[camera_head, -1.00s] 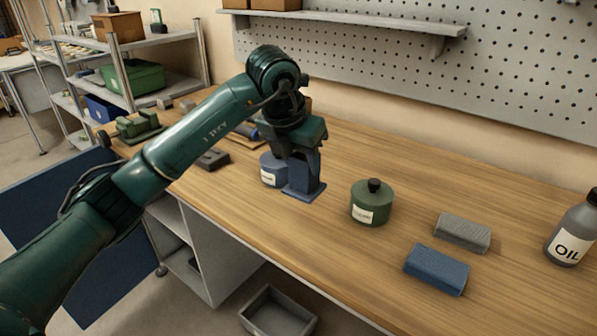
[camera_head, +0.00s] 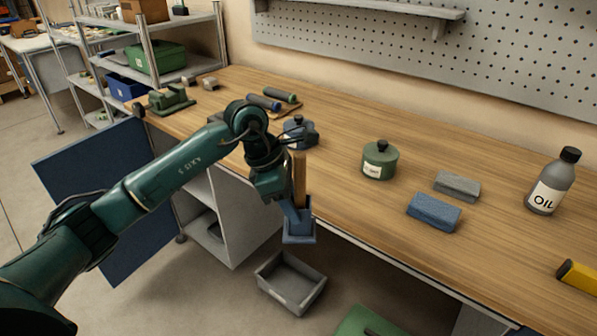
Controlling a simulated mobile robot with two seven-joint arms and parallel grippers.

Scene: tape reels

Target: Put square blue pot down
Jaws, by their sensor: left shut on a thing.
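My left gripper (camera_head: 296,206) is shut on the square blue pot (camera_head: 299,232), seen as a small blue piece with a square base. It hangs at the front edge of the wooden bench (camera_head: 345,195), in front of the cabinet in the picture, and seems clear of the bench top. The gripper hides part of the pot. A round blue pot (camera_head: 302,134) stands on the bench behind my arm. A round green pot (camera_head: 379,161) with a black knob and pale label stands to the right. My right gripper is not in view.
A blue block (camera_head: 434,211), a grey block (camera_head: 457,186) and an oil bottle (camera_head: 552,181) stand to the right. A grey open bin (camera_head: 290,283) lies below the bench. Bench top between the round pots is clear.

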